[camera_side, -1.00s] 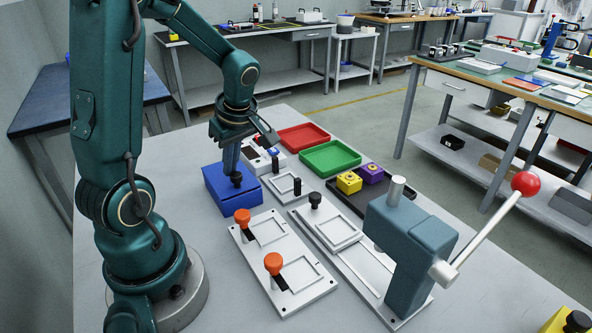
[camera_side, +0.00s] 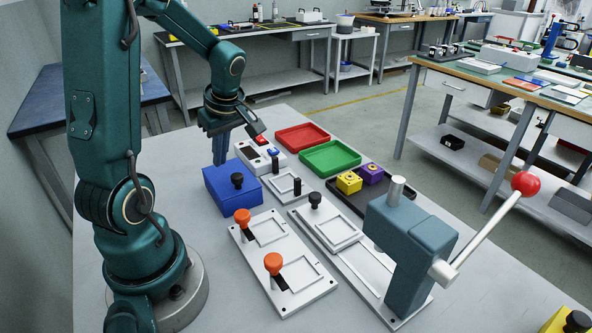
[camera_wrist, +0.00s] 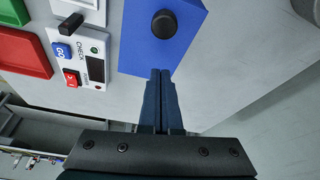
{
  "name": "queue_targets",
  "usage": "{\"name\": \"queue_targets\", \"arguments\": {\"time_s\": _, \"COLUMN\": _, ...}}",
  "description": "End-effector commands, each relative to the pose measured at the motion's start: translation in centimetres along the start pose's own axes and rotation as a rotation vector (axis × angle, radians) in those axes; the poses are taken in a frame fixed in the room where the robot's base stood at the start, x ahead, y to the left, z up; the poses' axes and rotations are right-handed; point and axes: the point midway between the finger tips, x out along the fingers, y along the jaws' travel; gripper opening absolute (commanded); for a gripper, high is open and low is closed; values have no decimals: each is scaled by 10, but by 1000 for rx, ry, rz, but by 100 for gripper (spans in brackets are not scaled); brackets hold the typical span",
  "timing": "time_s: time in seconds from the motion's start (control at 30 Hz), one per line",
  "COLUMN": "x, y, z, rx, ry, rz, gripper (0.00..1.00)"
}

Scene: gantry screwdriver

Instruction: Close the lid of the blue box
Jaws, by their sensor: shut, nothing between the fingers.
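The blue box (camera_side: 222,190) stands on the table, right of my arm's base in the side view. Its blue top with a black knob (camera_side: 237,180) looks flat over the box, and no opening shows. My gripper (camera_side: 220,162) is at the far edge of the box in the side view, pointing down, its fingers together and empty. In the wrist view, my gripper's fingertips (camera_wrist: 160,73) overlap the edge of the blue box (camera_wrist: 140,45), away from the black knob (camera_wrist: 165,24). I cannot tell whether they touch it.
A control box (camera_side: 258,154) with blue and red buttons stands close behind the blue box. Red (camera_side: 302,137) and green (camera_side: 329,158) trays lie beyond. A plate with orange knobs (camera_side: 284,262) and a lever press (camera_side: 410,245) are in front and right.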

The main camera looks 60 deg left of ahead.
Motion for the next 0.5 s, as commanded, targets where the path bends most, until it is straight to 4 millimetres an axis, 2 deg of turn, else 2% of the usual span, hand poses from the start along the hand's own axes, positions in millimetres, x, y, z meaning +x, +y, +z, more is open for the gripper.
{"name": "queue_targets", "arguments": {"time_s": 0.03, "x": -11, "y": 2, "z": 0, "rx": 3, "ry": 5, "rz": 11, "gripper": 0}}
{"name": "queue_targets", "arguments": {"time_s": 0.3, "x": -60, "y": 2, "z": 0, "rx": 3, "ry": 4, "rz": 12, "gripper": 0}}
{"name": "queue_targets", "arguments": {"time_s": 0.5, "x": -84, "y": 2, "z": 0, "rx": 4, "ry": 3, "rz": 8, "gripper": 0}}
